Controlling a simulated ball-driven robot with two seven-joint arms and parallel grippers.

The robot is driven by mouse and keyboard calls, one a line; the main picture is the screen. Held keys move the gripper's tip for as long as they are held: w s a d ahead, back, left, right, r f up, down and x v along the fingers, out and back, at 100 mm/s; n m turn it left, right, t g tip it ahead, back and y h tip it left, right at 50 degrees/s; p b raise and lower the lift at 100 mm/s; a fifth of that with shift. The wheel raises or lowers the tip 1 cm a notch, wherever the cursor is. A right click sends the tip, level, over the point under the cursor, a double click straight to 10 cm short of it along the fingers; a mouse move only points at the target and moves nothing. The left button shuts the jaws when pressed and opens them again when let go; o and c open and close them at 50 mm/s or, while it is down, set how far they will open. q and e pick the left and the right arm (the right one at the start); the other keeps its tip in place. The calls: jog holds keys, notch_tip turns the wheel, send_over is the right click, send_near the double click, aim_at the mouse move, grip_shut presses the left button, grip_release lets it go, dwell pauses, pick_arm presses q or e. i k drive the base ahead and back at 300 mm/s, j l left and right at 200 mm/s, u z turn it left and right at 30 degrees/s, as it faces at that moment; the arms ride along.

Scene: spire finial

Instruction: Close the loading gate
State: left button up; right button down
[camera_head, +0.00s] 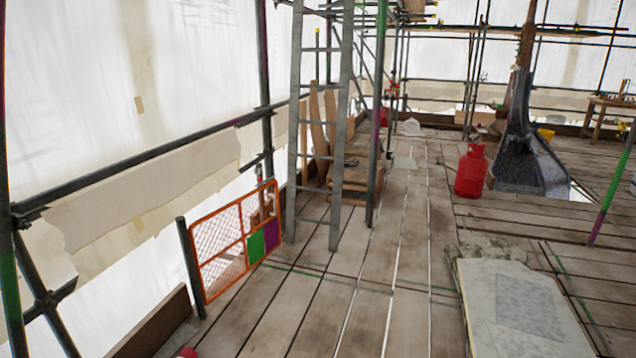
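The loading gate (238,238) is an orange-framed mesh panel at the left edge of the plank deck. It has a green panel and a purple panel low on its right half. Its near end stands beside a dark upright post (191,267). Its far end is near another scaffold pole and the foot of the ladder; I cannot tell whether it touches or is latched there. Neither of my grippers shows in the head view.
A grey ladder (331,186) stands just beyond the gate. A red gas cylinder (471,171) stands on the deck to the right. A pale slab (520,310) lies at the front right. The planks (345,295) between gate and slab are clear.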

aim_at(256, 244)
jog(key=i, duration=2.5)
jog(key=i+l+u, duration=0.1)
jog(key=i+u, duration=0.2)
jog(key=i, duration=0.15)
jog(key=i+l+u, duration=0.15)
jog(key=i+u, duration=0.2)
jog(key=i, duration=0.15)
jog(key=i+l+u, duration=0.3)
jog(key=i, duration=0.1)
